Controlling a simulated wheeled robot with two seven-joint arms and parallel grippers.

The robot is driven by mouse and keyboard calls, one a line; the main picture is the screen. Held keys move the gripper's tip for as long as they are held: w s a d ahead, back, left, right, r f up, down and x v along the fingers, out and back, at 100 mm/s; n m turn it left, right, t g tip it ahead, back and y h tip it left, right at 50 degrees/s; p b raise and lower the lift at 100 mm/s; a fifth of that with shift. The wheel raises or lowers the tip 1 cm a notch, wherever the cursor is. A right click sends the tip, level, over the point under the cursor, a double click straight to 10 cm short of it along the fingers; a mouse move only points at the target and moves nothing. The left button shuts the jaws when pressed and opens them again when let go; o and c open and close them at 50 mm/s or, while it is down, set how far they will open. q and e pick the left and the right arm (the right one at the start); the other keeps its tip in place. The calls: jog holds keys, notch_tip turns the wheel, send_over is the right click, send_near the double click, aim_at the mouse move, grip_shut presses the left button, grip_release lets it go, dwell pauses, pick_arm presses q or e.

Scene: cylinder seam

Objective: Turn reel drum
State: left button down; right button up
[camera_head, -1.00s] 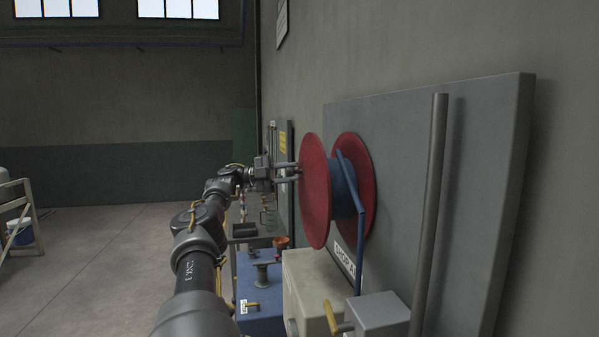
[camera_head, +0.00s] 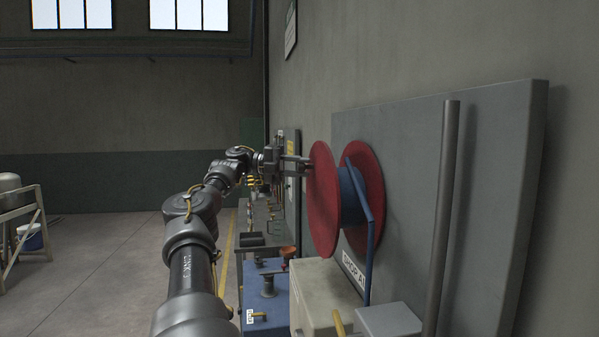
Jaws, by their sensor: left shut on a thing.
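The reel drum has two red flanges (camera_head: 323,201) and a blue core (camera_head: 351,196). It is mounted sideways on a grey wall panel at centre right. My left gripper (camera_head: 303,163) reaches in from the left, at the upper outer face of the nearer red flange. It is shut on a small part of the reel there. That part is mostly hidden by the fingers and too small to make out. My right gripper is not in view.
The grey panel (camera_head: 470,150) carries a vertical pipe (camera_head: 441,215) to the right of the reel. Below stand a beige box (camera_head: 325,290) and a blue cabinet (camera_head: 264,285) with small items on it. The floor (camera_head: 110,255) at left is open up to a stand (camera_head: 25,230).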

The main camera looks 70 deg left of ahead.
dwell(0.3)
pick_arm(q)
jog(key=c, duration=1.1)
grip_release()
jog(key=shift+s+a, duration=0.1)
jog(key=p+v, duration=0.4)
jog(key=v, duration=0.2)
jog(key=shift+s+a, duration=0.2)
jog(key=shift+s, duration=0.05)
jog(key=shift+s+a, duration=0.15)
jog(key=shift+s, duration=0.2)
jog(key=shift+w, duration=0.1)
